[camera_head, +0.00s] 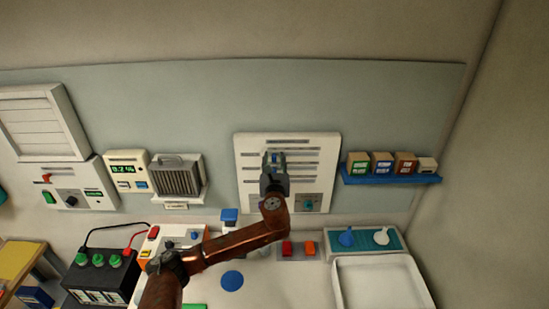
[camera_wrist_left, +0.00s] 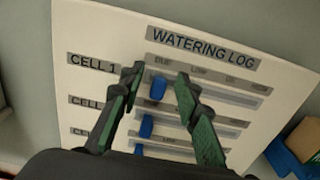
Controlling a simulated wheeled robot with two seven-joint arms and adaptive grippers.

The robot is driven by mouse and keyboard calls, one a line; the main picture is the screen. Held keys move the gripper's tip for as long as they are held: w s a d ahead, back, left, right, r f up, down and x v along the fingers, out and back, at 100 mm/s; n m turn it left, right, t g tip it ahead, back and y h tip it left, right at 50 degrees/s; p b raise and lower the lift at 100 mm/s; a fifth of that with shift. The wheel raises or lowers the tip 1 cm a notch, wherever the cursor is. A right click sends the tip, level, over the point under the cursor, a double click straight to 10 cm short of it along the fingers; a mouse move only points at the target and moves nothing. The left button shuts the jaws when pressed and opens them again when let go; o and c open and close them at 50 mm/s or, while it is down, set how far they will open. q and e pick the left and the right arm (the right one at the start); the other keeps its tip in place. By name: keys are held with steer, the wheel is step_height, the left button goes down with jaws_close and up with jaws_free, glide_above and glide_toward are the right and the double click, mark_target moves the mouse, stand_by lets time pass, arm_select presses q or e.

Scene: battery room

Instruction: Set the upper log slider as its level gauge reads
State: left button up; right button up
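The white watering log board (camera_head: 325,150) hangs on the back wall; its title shows in the left wrist view (camera_wrist_left: 205,45). It has several rows of slots. The upper slider (camera_wrist_left: 158,88), a blue knob in the CELL 1 row, sits at the left end, below the label that seems to read DUE. Two more blue sliders sit lower, near the left of their rows. My left gripper (camera_wrist_left: 160,75) is open, its fingers on either side of the upper slider with gaps visible. In the head view my left gripper (camera_head: 274,160) covers part of the board. I cannot make out a level gauge reading.
A blue shelf (camera_head: 390,179) with small boxes is right of the board. A grey finned unit (camera_head: 178,178) and a green-digit meter (camera_head: 126,170) are left. Below are a battery (camera_head: 103,275) with green caps, a panel with red buttons (camera_head: 297,248) and a white tray (camera_head: 381,284).

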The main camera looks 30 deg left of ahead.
arm_select(q)
jaws_close()
stand_by(0.4)
stand_by(0.4)
